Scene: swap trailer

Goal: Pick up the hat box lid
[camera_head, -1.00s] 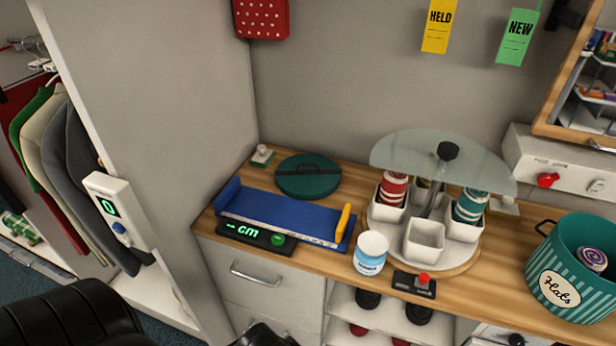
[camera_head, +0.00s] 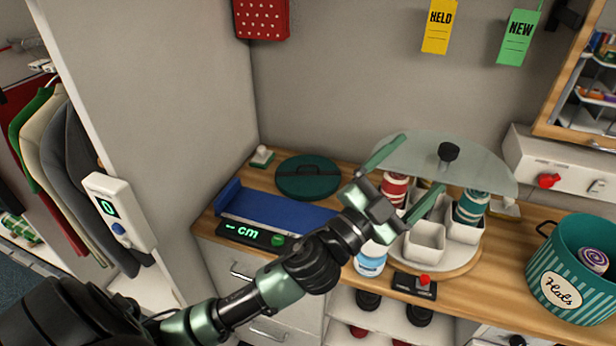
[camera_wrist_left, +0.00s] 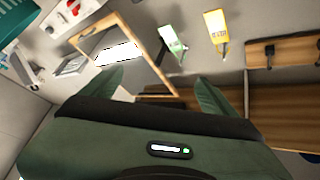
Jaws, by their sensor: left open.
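The hat box lid (camera_head: 307,177) is a round dark green disc with a dark handle across its top. It lies flat at the back of the wooden counter, left of centre in the head view. The teal striped hat box (camera_head: 572,270), labelled "Hats", stands open at the far right with a round purple-and-white item inside. My left gripper (camera_head: 411,172) is open and empty, to the right of the lid and over the carousel area. In the left wrist view its two green fingers (camera_wrist_left: 160,88) are spread apart. My right gripper is not in view.
A blue measuring tray (camera_head: 275,209) with a "cm" display (camera_head: 250,234) lies in front of the lid. A carousel with white cups (camera_head: 424,241) and a glass top (camera_head: 470,165) stands to the right. A white jar (camera_head: 370,262) is partly hidden by my arm.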

